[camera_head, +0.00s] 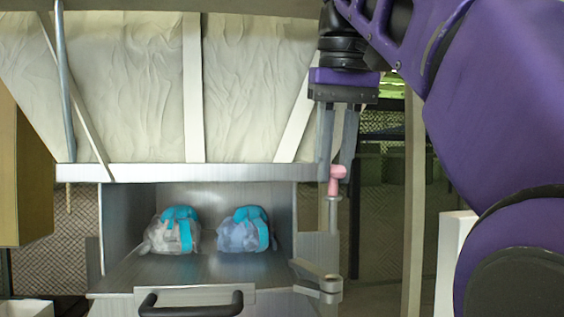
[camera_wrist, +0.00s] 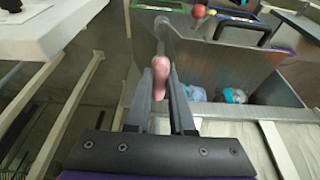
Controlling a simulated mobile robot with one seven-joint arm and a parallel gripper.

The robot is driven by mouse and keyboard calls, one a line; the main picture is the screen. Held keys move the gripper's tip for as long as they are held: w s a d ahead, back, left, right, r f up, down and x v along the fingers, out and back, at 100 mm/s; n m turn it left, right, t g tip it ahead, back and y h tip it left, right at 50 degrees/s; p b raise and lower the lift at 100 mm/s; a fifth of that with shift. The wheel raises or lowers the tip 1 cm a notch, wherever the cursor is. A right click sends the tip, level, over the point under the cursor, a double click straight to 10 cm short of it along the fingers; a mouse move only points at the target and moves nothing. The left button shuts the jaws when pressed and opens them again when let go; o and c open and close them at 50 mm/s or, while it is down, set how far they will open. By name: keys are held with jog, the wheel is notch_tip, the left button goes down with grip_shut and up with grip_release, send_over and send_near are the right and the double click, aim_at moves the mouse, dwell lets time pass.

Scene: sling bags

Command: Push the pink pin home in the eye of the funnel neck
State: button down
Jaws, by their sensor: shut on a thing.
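My gripper (camera_head: 337,165) points down in the head view, its two fingers shut on the pink head of the pin (camera_head: 338,174). The pin's grey shaft hangs below, roughly upright, with a collar under the head. In the wrist view, the pink head (camera_wrist: 159,76) sits between the fingertips and the shaft runs away from the camera. In the head view, a metal bracket with a rounded end (camera_head: 330,284) stands below the pin and looks like the eye. The shaft appears above and apart from it; I cannot tell their depth alignment. The bracket's hole is not clear.
A pale cloth funnel (camera_head: 130,90) in a metal frame hangs at upper left. Below it, a metal bin (camera_head: 120,215) holds two clear bags (camera_head: 172,235) with teal bands. A black handle (camera_head: 190,304) is at the front. My purple arm fills the right side.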

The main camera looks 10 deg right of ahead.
aim_at(333, 224)
jog(key=shift+f+b, duration=1.7)
jog(key=shift+f, duration=0.6)
jog(key=shift+r+p, duration=0.1)
jog(key=shift+p, duration=0.75)
jog(key=shift+s+f, duration=0.2)
jog(key=shift+f, duration=0.95)
dwell(3.7)
